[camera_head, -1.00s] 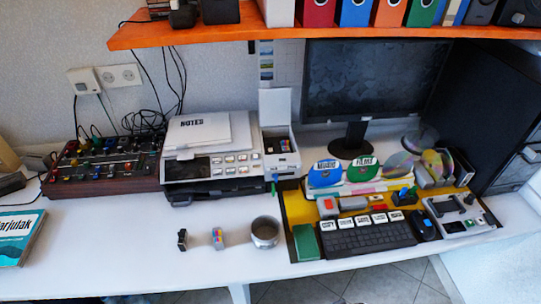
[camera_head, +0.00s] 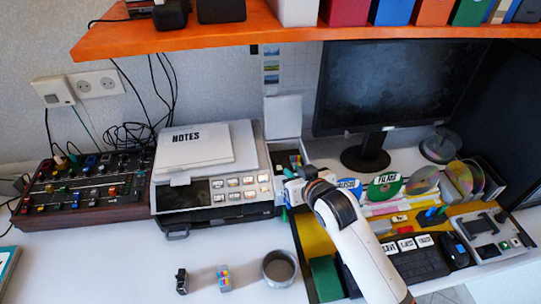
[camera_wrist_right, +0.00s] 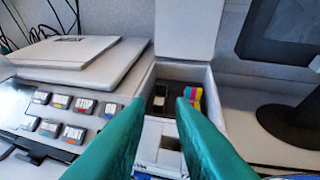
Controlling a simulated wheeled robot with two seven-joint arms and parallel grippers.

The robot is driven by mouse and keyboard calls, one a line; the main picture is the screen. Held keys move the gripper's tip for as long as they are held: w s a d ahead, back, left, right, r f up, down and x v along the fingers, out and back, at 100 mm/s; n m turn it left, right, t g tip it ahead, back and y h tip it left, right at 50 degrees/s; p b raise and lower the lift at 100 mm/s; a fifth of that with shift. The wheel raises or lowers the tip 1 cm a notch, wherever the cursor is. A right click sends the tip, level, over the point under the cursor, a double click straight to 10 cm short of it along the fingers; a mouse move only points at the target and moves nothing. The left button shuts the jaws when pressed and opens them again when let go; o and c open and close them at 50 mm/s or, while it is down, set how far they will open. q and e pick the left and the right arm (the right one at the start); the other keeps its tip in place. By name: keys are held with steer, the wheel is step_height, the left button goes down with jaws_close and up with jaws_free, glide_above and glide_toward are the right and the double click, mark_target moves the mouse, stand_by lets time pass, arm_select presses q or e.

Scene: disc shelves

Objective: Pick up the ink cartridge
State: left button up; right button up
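In the wrist view, the open box of the printer (camera_wrist_right: 178,72) holds a dark cartridge (camera_wrist_right: 160,93) and a cartridge with coloured stripes (camera_wrist_right: 194,94). My right gripper (camera_wrist_right: 163,103) is open, its two green fingers pointing at this box with a gap between them. Nothing is seen held. In the head view my right gripper (camera_head: 292,188) is at the front of the printer box, partly hiding it. On the desk stand a small black cartridge (camera_head: 181,281) and a coloured-striped one (camera_head: 224,278). My left gripper is not in view.
A grey round cup (camera_head: 279,267) stands beside the desk cartridges. The grey printer (camera_head: 215,205) bears a notes pad (camera_head: 200,143). A monitor (camera_head: 400,85) stands behind. A keyboard (camera_head: 420,264) lies at right. An orange shelf (camera_head: 200,37) hangs above.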

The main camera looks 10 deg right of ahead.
mark_target(279, 160)
steer(key=shift+w, duration=0.45)
steer(key=x, duration=0.3)
steer(key=shift+x, duration=1.05)
steer(key=shift+w+f, duration=0.1)
steer(key=shift+w+a+f, duration=0.1)
steer(key=shift+w+f, duration=0.3)
steer(key=shift+w, duration=0.1)
steer(key=x, duration=0.3)
steer(key=shift+f+p, duration=0.2)
steer(key=shift+p, duration=0.1)
steer(key=shift+w+f, duration=0.1)
steer(key=shift+w, duration=0.15)
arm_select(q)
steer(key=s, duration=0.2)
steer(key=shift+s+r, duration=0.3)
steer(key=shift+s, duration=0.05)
arm_select(e)
jaws_close()
